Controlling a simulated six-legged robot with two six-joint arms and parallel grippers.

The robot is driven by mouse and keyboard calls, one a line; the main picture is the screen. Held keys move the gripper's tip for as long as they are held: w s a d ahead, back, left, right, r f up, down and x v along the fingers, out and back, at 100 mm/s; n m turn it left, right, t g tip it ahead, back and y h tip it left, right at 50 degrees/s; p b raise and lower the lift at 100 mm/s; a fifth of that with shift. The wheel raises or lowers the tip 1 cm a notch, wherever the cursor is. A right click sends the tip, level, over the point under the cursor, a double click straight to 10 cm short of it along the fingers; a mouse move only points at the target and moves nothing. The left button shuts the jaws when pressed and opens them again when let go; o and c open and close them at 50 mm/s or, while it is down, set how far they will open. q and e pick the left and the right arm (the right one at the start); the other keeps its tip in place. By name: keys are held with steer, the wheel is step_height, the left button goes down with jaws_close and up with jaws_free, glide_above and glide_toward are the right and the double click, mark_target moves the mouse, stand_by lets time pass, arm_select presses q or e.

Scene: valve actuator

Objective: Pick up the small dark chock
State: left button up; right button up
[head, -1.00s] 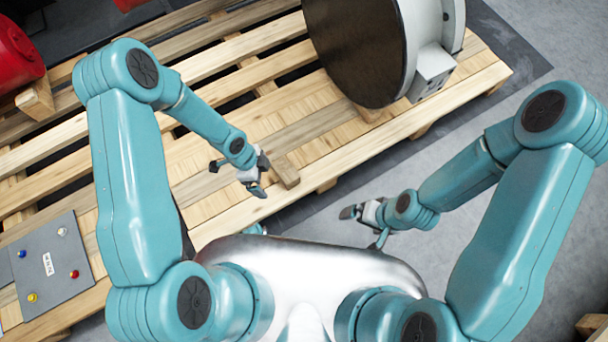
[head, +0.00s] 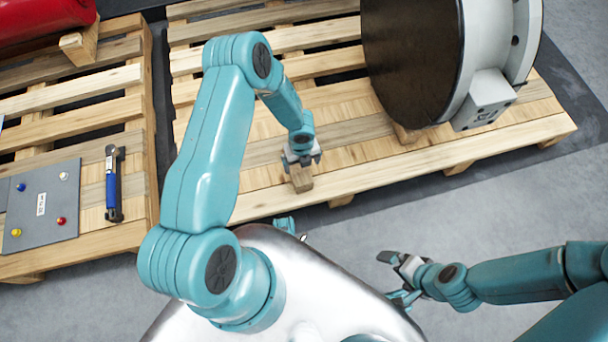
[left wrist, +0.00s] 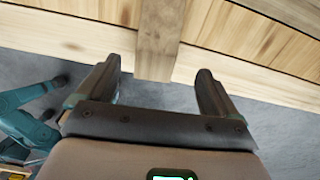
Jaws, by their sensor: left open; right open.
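The small chock (head: 301,179) is a brownish wooden block, slightly darker than the boards around it, lying near the front edge of the right pallet. My left gripper (head: 302,159) is open right at its far end in the head view. In the left wrist view the chock (left wrist: 160,38) lies ahead and between the two spread fingers of the left gripper (left wrist: 158,70), and no finger is seen closed on it. My right gripper (head: 393,262) is open and empty over the grey floor, well away from the chock.
A large valve body with a dark round face (head: 412,60) stands on the right pallet, with a wooden wedge (head: 406,134) beneath. On the left pallet are a grey panel (head: 42,210) with coloured knobs, a blue-handled tool (head: 113,185) and a red cylinder (head: 40,18).

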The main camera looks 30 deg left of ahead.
arm_select(q)
step_height(320, 180, down, 5)
steer(key=shift+a+f+b, duration=0.1)
steer(key=shift+f+b, duration=0.05)
steer(key=shift+b, duration=0.55)
step_height(320, 180, down, 5)
steer(key=shift+s+a+f+b, duration=0.15)
steer(key=shift+b, duration=1.1)
steer(key=shift+c, duration=0.6)
steer(key=c, duration=1.1)
step_height(320, 180, up, 20)
steer(key=p, duration=0.8)
steer(key=w+d+r+n, duration=0.2)
steer(key=w+r, duration=0.4)
steer(key=r, duration=0.4)
steer(key=w+d+r+n, duration=0.1)
steer(key=w+d+r, duration=0.2)
steer(key=w+r, duration=0.55)
steer(key=s+r+n+p, duration=0.3)
steer(key=r+n+p, duration=0.4)
steer(key=r, duration=0.3)
steer(key=s+d+r+n+p, duration=0.1)
steer(key=s+r+n+p, duration=0.3)
steer(key=r+n+p, duration=0.3)
steer(key=s+d+r+n+p, duration=0.1)
steer(key=s+r+n+p, duration=0.3)
steer(key=r+n+p, duration=0.4)
step_height(320, 180, up, 6)
steer(key=shift+d+r+p, duration=0.1)
steer(key=shift+p, duration=1.1)
